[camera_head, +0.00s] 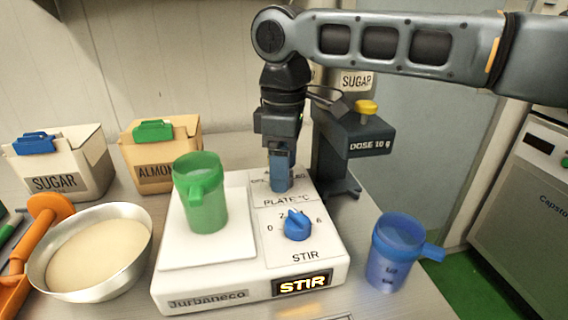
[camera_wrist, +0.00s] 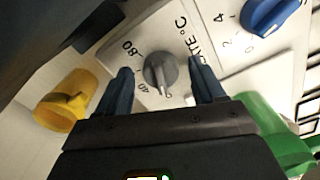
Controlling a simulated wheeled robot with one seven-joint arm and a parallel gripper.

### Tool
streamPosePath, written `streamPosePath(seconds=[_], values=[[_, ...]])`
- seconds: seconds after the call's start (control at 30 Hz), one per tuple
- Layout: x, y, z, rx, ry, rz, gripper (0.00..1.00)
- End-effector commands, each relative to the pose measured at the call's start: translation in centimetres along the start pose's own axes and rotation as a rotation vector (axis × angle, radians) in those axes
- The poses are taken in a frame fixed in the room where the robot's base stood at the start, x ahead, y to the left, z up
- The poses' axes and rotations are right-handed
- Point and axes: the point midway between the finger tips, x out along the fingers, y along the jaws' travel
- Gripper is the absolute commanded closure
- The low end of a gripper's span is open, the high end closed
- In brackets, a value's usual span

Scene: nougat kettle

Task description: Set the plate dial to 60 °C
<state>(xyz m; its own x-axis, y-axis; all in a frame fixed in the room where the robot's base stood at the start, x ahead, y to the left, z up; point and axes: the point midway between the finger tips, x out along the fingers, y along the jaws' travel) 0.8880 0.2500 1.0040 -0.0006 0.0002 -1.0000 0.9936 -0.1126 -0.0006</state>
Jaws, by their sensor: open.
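The plate dial (camera_wrist: 160,70) is a round grey knob with a pale pointer line, on the white panel marked PLATE °C. In the wrist view its pointer faces the bottom of the picture, close to the 0 mark; marks 40 and 80 also show. My gripper (camera_wrist: 163,86) is open, with one blue finger on each side of the knob and visible gaps between. In the head view my gripper (camera_head: 281,187) points down over the PLATE area of the stirrer (camera_head: 215,278) and hides the dial. Whether the fingertips reach knob height is unclear.
The blue STIR dial (camera_head: 297,225) sits just in front. A green beaker (camera_head: 203,195) stands on the plate at left. The dark sugar doser (camera_head: 350,140) with a yellow knob (camera_head: 367,107) is close behind right. A blue jug (camera_head: 393,262) stands right, a bowl (camera_head: 138,240) left.

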Motion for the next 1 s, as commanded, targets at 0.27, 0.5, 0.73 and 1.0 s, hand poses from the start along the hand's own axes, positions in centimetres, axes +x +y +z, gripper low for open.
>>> streamPosePath(seconds=[0.27, 0.5, 0.73, 1.0], values=[[0.07, -0.01, -0.01, 0.000, 0.000, 0.000, 0.35], [0.05, -0.01, -0.01, 0.000, 0.000, 0.000, 0.58], [0.05, -0.01, -0.01, 0.000, 0.000, 0.000, 0.80], [-0.06, -0.03, 0.00, 0.014, 0.000, 0.000, 0.85]])
